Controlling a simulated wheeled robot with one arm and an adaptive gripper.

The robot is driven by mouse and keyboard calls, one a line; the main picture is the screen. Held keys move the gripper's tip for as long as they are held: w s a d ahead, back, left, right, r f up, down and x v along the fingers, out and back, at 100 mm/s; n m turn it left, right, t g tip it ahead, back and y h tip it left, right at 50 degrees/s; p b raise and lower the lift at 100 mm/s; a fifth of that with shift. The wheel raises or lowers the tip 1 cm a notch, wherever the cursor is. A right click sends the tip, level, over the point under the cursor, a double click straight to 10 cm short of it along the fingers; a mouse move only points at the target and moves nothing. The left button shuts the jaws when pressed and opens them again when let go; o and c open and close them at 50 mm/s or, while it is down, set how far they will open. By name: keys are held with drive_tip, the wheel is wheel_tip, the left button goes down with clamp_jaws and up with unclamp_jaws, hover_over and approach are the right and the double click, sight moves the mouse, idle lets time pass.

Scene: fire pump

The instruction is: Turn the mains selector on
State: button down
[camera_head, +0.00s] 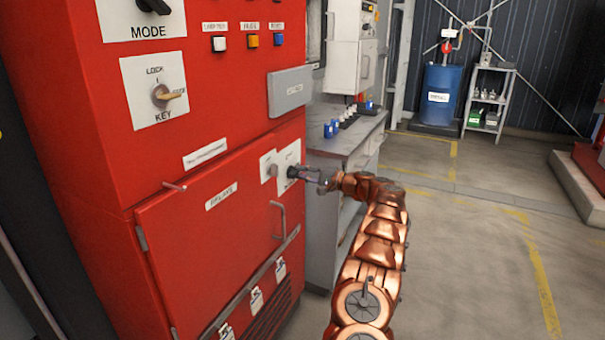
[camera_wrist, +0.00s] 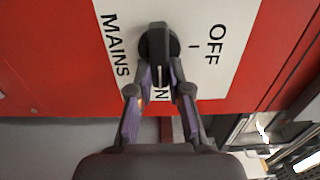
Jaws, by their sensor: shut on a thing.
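The mains selector is a black knob (camera_wrist: 158,45) on a white plate (camera_wrist: 225,75) in the wrist view. The plate reads MAINS and OFF, and a label ending in N is partly hidden by the knob and fingers. The knob's bar runs up and down in that picture, its pale line at the lower end, toward the N and away from OFF. My gripper (camera_wrist: 159,75) has a finger on each side of the bar and is shut on it. In the head view my gripper (camera_head: 300,173) is at the white plate (camera_head: 285,160) on the red cabinet; the knob is hard to make out there.
A grey handle (camera_head: 280,220) and a grey box (camera_head: 290,90) stick out from the red cabinet (camera_head: 100,140) near my gripper. A key switch (camera_head: 162,94) is higher up. A grey bench (camera_head: 345,145) stands behind. The floor to the right is open.

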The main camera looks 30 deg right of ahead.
drive_tip(key=c, duration=1.1)
unclamp_jaws()
drive_tip(key=v, duration=1.2)
drive_tip(key=shift+f, duration=0.1)
